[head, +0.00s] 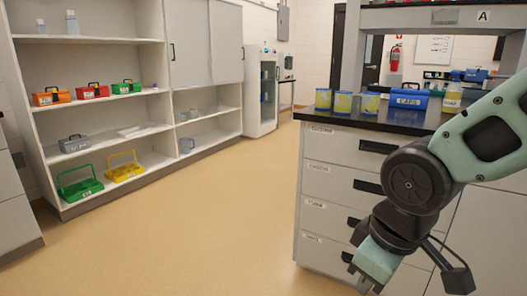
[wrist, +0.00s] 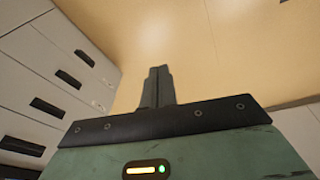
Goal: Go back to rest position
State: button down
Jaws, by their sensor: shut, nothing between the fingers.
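My gripper (wrist: 157,88) shows in the wrist view with its dark fingers together and nothing between them. Beyond the fingers is the bare tan floor, with grey drawers to the left. In the head view my arm hangs at the right in front of the drawer cabinet (head: 328,180), its wrist pointing down below the counter top. The fingertips are not clear in the head view.
Shelves (head: 98,95) with coloured caddies line the left wall. The floor (head: 200,220) between is clear.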

jog(key=s+a+f+m+g, duration=0.1)
jog(key=s+a+g, duration=0.1)
jog(key=s, duration=1)
notch_tip(320, 180, up, 24)
jog(key=w+p, duration=0.1)
jog(key=p, duration=2.3)
jog(key=shift+r, duration=0.2)
